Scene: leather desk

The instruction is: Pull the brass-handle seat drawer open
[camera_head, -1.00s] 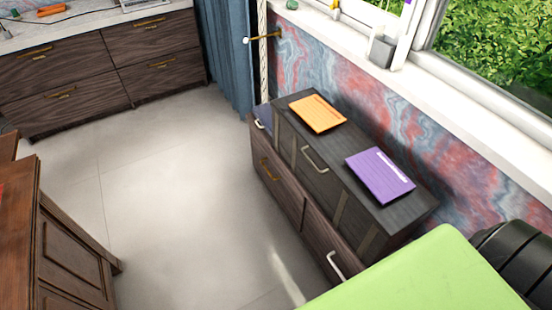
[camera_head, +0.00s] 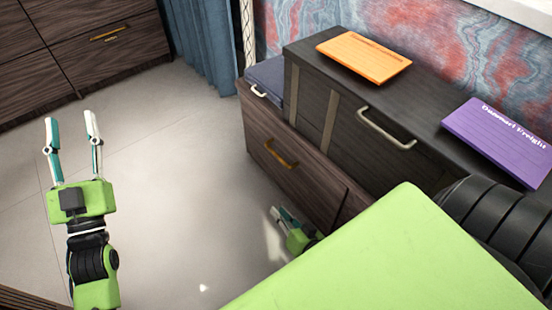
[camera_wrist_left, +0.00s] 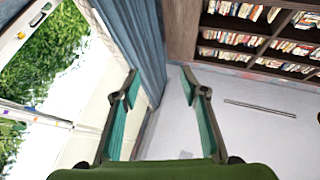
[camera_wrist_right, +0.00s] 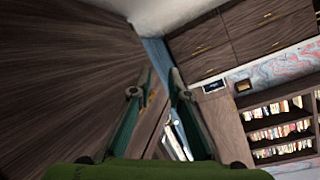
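A dark chest (camera_head: 335,125) with a pale handle stands on the bench, bearing an orange board (camera_head: 364,57) and a purple board (camera_head: 500,138). A blue cushion (camera_head: 266,75) sits left of it. The grey floor (camera_head: 170,190) between is clear.

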